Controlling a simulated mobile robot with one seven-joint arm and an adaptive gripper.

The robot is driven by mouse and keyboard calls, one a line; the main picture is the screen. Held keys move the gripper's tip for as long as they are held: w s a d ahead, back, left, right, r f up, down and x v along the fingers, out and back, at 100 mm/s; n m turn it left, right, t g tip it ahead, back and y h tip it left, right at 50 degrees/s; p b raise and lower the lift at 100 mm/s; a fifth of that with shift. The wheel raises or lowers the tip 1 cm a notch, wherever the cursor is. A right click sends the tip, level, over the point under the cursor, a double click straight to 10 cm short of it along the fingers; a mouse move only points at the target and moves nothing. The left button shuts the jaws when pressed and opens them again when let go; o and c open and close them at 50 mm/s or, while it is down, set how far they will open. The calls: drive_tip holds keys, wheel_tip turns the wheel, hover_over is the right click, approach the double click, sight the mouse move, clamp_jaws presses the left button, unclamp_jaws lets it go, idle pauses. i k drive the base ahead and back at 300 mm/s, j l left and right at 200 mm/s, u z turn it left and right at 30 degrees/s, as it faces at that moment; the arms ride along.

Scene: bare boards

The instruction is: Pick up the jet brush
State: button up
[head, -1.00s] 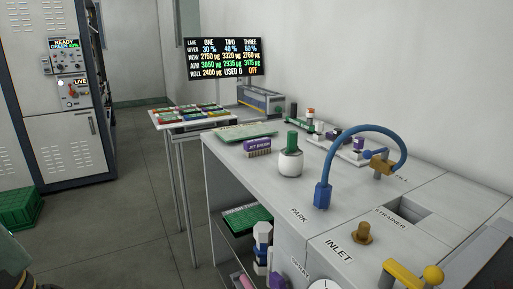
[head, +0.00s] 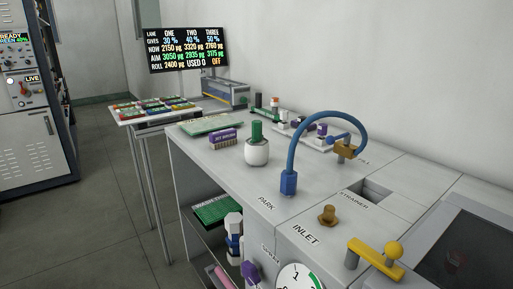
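The jet brush (head: 223,138) is a small block with a purple, labelled top and tan bristles below. In the head view it lies on the grey bench top (head: 209,166), left of a white pot with a green cylinder (head: 257,147) and just in front of a green board (head: 211,124). Nothing holds it. My gripper is not in view.
A blue curved hose (head: 290,180) rises at the PARK mark. A brass knob (head: 327,215) and a yellow handle (head: 376,258) stand nearer. A small table with coloured tiles (head: 153,110) stands behind left. Shelves under the bench hold items. Floor on the left is clear.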

sight(223, 138)
drive_tip(key=i+j, duration=0.1)
drive_tip(key=j, duration=0.4)
drive_tip(key=i+j+z, duration=0.1)
drive_tip(key=j, duration=0.4)
drive_tip(key=i+j, duration=0.1)
drive_tip(key=j, duration=0.4)
drive_tip(key=i+j+z, duration=0.1)
drive_tip(key=j, duration=0.25)
drive_tip(key=i+j+z, duration=0.1)
drive_tip(key=i+j, duration=0.2)
drive_tip(key=i+j+z, duration=0.1)
drive_tip(key=j, duration=0.35)
drive_tip(key=i+j+z, duration=0.15)
drive_tip(key=i, duration=0.5)
drive_tip(key=i+j+z, duration=0.1)
drive_tip(key=i, duration=0.5)
